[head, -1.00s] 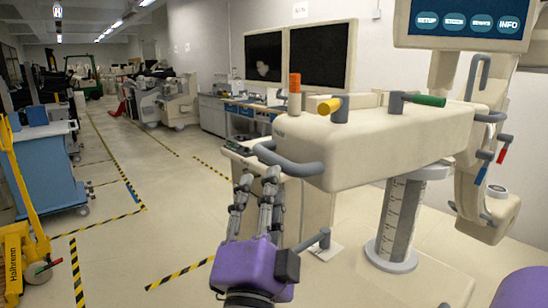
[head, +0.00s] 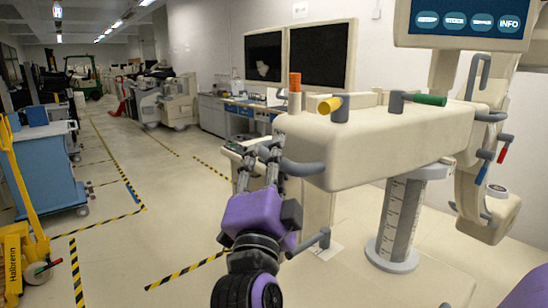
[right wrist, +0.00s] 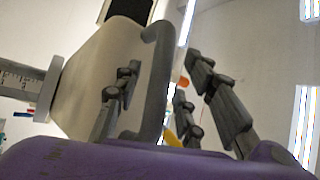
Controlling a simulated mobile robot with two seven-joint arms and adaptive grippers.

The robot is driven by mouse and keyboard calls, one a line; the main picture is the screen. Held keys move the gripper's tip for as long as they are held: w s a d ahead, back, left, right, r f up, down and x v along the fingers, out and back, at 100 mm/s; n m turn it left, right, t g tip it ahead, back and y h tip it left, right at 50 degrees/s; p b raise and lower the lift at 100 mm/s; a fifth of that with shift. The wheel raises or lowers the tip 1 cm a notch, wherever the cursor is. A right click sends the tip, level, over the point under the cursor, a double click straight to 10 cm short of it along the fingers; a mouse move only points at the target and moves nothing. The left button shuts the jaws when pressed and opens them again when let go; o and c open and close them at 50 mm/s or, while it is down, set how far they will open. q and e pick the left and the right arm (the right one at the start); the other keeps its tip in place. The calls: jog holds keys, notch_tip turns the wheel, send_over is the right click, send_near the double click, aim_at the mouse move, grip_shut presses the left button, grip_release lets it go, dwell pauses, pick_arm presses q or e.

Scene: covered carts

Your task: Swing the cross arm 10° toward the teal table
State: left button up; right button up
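The cross arm (head: 400,145) is a long cream box on a grey column (head: 398,220), with a grey loop handle (head: 303,167) on its near left end. My right gripper (head: 262,155), purple with grey fingers, is at the left part of that handle and hides some of it. In the right wrist view the handle (right wrist: 156,90) runs between the spread fingers, one on each side; contact cannot be told. The gripper is open. A blue-topped cart (head: 48,165) at the left is the nearest match to a teal table. My left gripper is out of view.
Yellow (head: 330,105) and green (head: 425,99) handles stand on the cross arm. A grey lever (head: 310,243) sticks out low beside the gripper. A yellow pallet truck (head: 20,240) is at the left. Floor between is clear, with striped tape.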

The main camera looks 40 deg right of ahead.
jog(key=shift+w+d+r, duration=0.3)
jog(key=shift+w+d, duration=0.1)
grip_shut()
